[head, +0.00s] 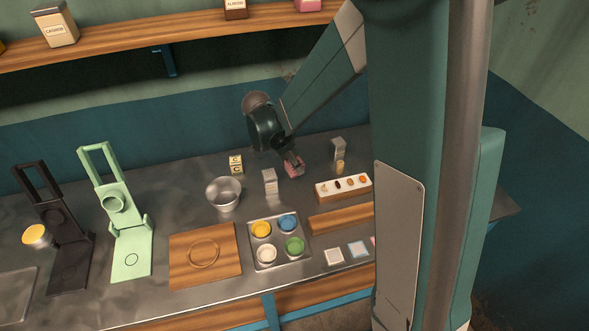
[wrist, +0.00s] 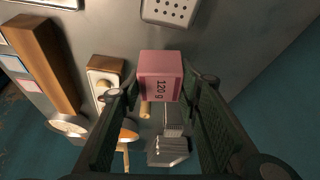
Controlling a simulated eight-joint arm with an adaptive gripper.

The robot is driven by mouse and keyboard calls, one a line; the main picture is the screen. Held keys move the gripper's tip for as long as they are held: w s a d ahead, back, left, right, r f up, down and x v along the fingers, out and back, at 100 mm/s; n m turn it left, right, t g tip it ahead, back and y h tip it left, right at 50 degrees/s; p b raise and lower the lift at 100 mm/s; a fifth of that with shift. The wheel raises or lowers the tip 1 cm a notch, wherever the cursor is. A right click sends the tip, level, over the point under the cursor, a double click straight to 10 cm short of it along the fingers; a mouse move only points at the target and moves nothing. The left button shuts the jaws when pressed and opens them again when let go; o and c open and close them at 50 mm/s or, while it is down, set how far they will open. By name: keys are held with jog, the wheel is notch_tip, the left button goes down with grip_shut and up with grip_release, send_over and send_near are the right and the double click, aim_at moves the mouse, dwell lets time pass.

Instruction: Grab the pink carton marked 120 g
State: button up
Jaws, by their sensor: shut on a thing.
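The pink carton (wrist: 160,78) marked 120 g sits between the two fingers of my gripper (wrist: 160,92) in the wrist view, its label facing the camera. In the head view the pink carton (head: 294,169) shows just below my gripper (head: 292,160), at the back of the steel counter. My gripper is shut on the carton. Whether the carton's base touches the counter cannot be told.
A metal bowl (head: 223,192), a tray of coloured cups (head: 278,256), a white holder (head: 343,187) and wooden boards (head: 205,274) lie nearby.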

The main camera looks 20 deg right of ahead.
jog(key=shift+r, duration=1.9)
